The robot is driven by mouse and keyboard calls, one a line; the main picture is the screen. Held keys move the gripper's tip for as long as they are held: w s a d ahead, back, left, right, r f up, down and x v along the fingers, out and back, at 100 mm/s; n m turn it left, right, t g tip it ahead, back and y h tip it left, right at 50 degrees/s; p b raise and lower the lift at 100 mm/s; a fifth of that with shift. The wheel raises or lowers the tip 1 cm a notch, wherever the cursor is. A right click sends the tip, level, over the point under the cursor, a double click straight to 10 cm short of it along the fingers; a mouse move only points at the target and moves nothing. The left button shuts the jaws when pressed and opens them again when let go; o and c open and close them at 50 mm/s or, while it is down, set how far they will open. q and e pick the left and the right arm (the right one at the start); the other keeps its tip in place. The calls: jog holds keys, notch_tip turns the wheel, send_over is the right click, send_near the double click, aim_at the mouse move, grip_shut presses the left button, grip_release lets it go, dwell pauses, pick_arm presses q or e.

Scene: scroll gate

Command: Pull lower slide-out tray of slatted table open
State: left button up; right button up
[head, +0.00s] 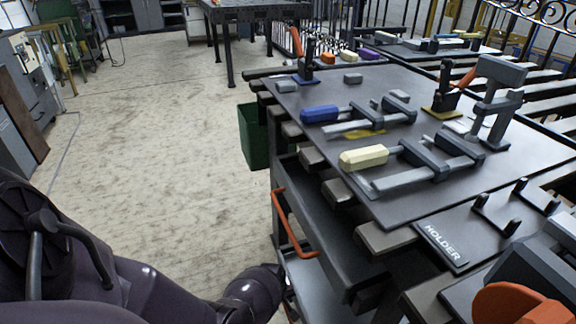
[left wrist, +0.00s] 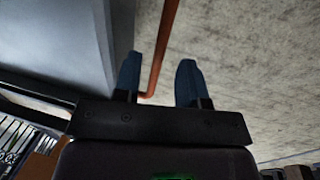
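The slatted table (head: 355,236) stands at the right in the head view. An orange bar handle (head: 291,226) is on its left side. Below it shows the grey surface of the lower tray (head: 318,288). My left arm reaches in from the lower left to the tray's edge; its gripper is mostly hidden there. In the left wrist view my left gripper (left wrist: 160,85) is open, with two blue fingers. An orange bar (left wrist: 163,50) runs between them, closer to the left finger; contact cannot be told. A smooth grey panel (left wrist: 60,40) lies left. My right gripper is not in view.
Clamps with blue (head: 320,114) and cream (head: 364,157) handles lie on the grey tabletop plate (head: 300,95). An orange and grey object (head: 520,302) is at the bottom right. A green bin (head: 253,138) stands beside the table. The concrete floor (head: 150,160) at left is clear.

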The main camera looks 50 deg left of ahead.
pick_arm(q)
jog(key=shift+w+f+b, duration=0.25)
jog(key=shift+f+b, duration=0.25)
jog(key=shift+f, duration=0.45)
jog(key=shift+d, duration=0.1)
grip_shut()
